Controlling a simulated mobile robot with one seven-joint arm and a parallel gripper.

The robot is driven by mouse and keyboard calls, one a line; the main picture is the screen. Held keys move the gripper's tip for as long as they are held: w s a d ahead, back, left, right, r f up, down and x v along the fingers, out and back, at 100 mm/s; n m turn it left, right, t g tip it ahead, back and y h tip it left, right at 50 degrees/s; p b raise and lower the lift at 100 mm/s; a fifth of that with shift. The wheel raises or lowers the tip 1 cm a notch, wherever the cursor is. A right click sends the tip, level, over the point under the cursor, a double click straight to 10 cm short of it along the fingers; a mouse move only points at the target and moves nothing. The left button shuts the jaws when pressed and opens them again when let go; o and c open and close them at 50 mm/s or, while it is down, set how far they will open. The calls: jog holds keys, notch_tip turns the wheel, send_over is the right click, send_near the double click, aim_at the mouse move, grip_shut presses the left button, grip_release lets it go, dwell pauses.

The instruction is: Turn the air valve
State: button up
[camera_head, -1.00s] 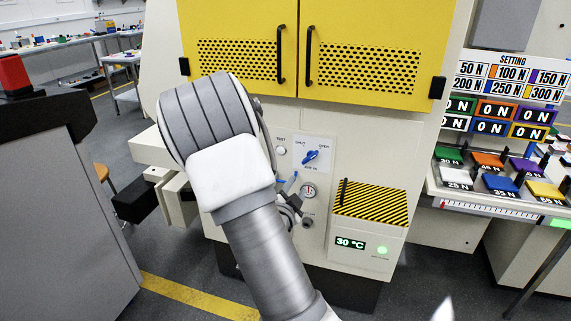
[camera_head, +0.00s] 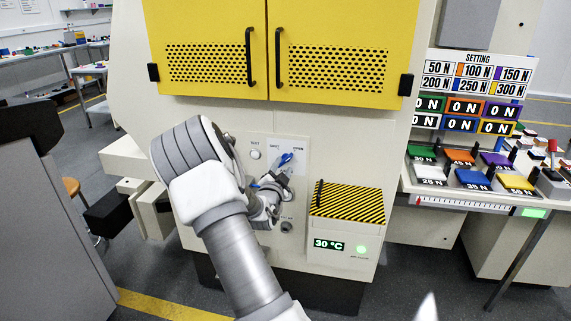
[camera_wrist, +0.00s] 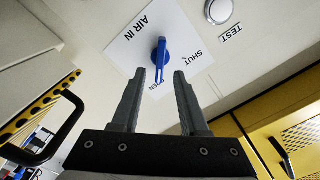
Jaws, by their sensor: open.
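The blue air valve handle (camera_head: 286,159) is on a white plate on the machine front. My gripper (camera_head: 282,173) is just below and in front of the valve in the head view. My wrist hides part of the plate.
A round TEST button (camera_head: 255,155) is left of the valve. A striped box (camera_head: 346,203) with a black handle and a 30 °C display sits at lower right. Yellow doors (camera_head: 335,50) with black handles are above. A table of coloured weights (camera_head: 470,178) stands at right.

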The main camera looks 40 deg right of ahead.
aim_at(286, 161)
jog(key=shift+x, duration=2.1)
grip_shut()
